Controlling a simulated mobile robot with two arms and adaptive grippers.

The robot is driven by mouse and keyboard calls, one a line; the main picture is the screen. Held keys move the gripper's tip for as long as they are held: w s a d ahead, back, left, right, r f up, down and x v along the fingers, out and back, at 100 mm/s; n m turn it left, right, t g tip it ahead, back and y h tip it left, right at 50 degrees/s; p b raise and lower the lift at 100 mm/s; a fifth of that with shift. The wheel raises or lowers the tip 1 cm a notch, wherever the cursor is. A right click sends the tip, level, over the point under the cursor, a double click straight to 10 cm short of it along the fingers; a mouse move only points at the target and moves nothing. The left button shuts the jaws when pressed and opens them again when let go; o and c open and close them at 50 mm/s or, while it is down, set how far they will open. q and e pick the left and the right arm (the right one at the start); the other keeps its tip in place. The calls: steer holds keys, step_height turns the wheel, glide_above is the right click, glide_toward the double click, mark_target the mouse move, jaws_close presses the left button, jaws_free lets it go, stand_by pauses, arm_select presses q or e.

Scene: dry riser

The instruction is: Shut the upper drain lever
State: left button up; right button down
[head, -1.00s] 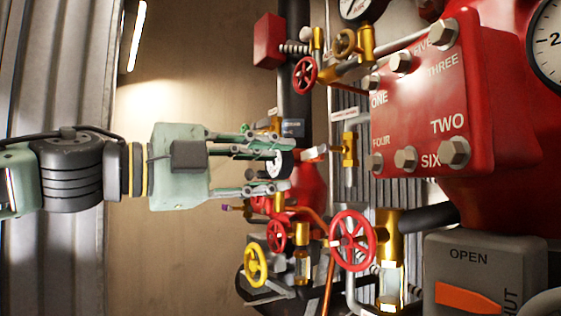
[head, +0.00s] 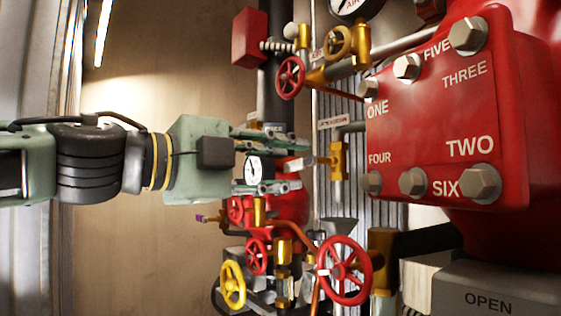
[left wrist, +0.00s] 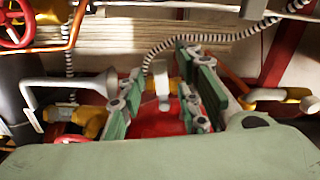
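The drain lever is a pale, blunt handle (head: 302,162) on a brass valve (head: 337,160), below a small label plate (head: 333,122) too small to read surely. The handle points left, roughly level, from the valve. My left gripper (head: 302,164) is open, with its green fingers above and below the handle's end. In the left wrist view the pale handle end (left wrist: 162,80) stands between the parted fingers (left wrist: 162,100). I see no clear contact with either finger. My right gripper is in neither view.
A red box with numbered bolts (head: 450,120) stands close on the right. Below are a red handwheel (head: 344,270), a yellow handwheel (head: 232,285) and pipes. A white gauge (head: 259,168) shows between the fingers. Another red wheel (head: 291,78) is above. The left side is free.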

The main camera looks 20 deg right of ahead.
arm_select(q)
steer(key=shift+s, duration=0.2)
jaws_close()
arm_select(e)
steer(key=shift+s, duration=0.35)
arm_select(q)
steer(key=shift+w+r+m+p, duration=0.1)
steer(key=shift+r+m+p, duration=0.25)
steer(key=shift+p, duration=0.2)
steer(key=shift+m+p, duration=0.35)
steer(key=shift+m, duration=0.3)
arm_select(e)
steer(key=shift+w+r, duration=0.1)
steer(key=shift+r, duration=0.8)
